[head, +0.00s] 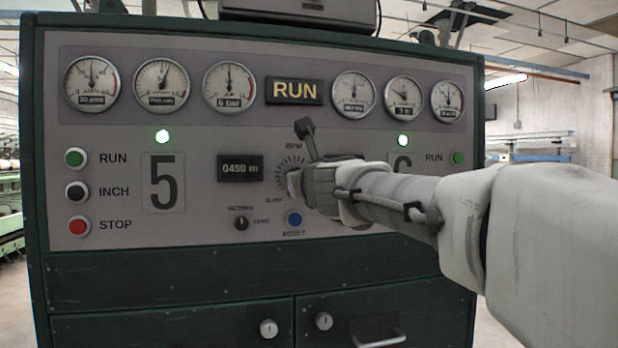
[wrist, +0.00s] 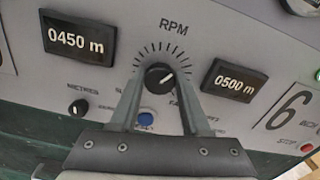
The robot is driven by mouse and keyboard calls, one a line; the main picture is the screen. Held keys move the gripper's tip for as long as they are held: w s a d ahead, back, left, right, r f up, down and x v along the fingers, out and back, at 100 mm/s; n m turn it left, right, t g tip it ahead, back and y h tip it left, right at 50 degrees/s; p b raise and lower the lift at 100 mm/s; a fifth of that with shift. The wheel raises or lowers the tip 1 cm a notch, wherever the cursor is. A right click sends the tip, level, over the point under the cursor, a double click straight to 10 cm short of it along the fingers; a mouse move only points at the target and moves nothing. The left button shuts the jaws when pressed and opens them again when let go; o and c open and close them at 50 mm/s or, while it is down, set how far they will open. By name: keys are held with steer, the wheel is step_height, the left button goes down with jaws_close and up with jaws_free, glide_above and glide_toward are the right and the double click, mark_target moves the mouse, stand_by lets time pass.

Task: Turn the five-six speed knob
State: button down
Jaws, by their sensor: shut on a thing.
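The speed knob (wrist: 159,78) is a round black knob under the RPM label, in a ring of tick marks. It has a light pointer line aimed up and to the right in the wrist view. My gripper (wrist: 161,84) has one finger on each side of the knob and is shut on it. In the head view my gripper (head: 297,184) reaches in from the right to the RPM dial, and it hides the knob there.
Left of the dial is the 0450 m display (head: 240,168); the 0500 m display (wrist: 234,80) is right of it. A small black knob (head: 241,223) and blue button (head: 294,218) sit below. Green RUN, black INCH and red STOP buttons (head: 77,226) line the left.

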steer(key=shift+m, duration=0.6)
steer(key=shift+c, duration=1.8)
jaws_free()
steer(key=p+v, duration=0.3)
steer(key=v, duration=1.4)
steer(key=shift+s, duration=0.25)
steer(key=shift+d, duration=0.1)
